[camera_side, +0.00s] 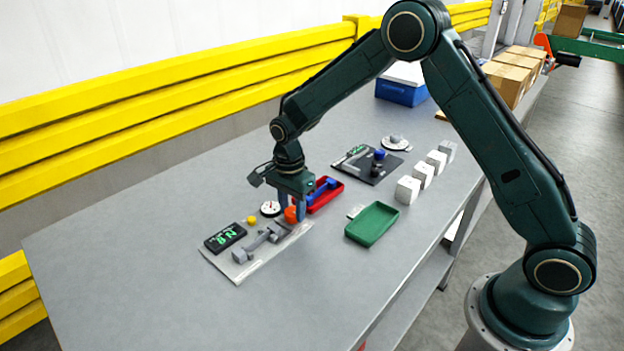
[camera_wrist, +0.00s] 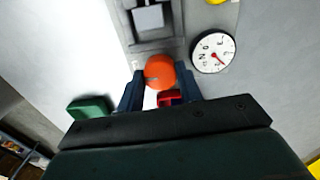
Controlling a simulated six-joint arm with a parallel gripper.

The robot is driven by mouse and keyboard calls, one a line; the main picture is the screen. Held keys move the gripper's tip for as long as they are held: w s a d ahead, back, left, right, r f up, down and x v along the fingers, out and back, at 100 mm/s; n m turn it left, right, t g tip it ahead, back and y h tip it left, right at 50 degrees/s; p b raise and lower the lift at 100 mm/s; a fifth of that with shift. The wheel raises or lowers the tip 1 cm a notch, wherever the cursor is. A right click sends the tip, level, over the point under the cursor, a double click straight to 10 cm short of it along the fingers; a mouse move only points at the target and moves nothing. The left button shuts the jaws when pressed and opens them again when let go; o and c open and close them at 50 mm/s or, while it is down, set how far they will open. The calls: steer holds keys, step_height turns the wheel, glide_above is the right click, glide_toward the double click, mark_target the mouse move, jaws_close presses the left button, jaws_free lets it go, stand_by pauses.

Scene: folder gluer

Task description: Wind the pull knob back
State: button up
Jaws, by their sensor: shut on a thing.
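The orange pull knob (camera_side: 290,215) sits at the right end of a light grey panel (camera_side: 238,272) on the table. It shows as a round orange cap in the wrist view (camera_wrist: 161,71). My gripper (camera_side: 293,210) points down at it, with one blue finger on each side, shut on the knob. A white dial (camera_side: 270,208) with a red needle is beside the knob; its face also shows in the wrist view (camera_wrist: 213,52). A black display (camera_side: 225,237) with green characters is at the panel's left end. A grey slide block (camera_side: 263,239) lies between display and knob.
A yellow button (camera_side: 251,220) is near the dial. A red tray (camera_side: 327,204) holding a blue part stands close behind my gripper. A green tray (camera_side: 371,225) and several white cubes (camera_side: 408,189) are to the right. A dark panel (camera_side: 372,168) lies farther back. The front table is clear.

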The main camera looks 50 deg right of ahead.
mark_target(291, 211)
steer(key=shift+n, duration=2.7)
steer(key=o, duration=0.7)
step_height(291, 211, up, 14)
steer(key=shift+w+a+f, duration=0.1)
steer(key=shift+w, duration=0.05)
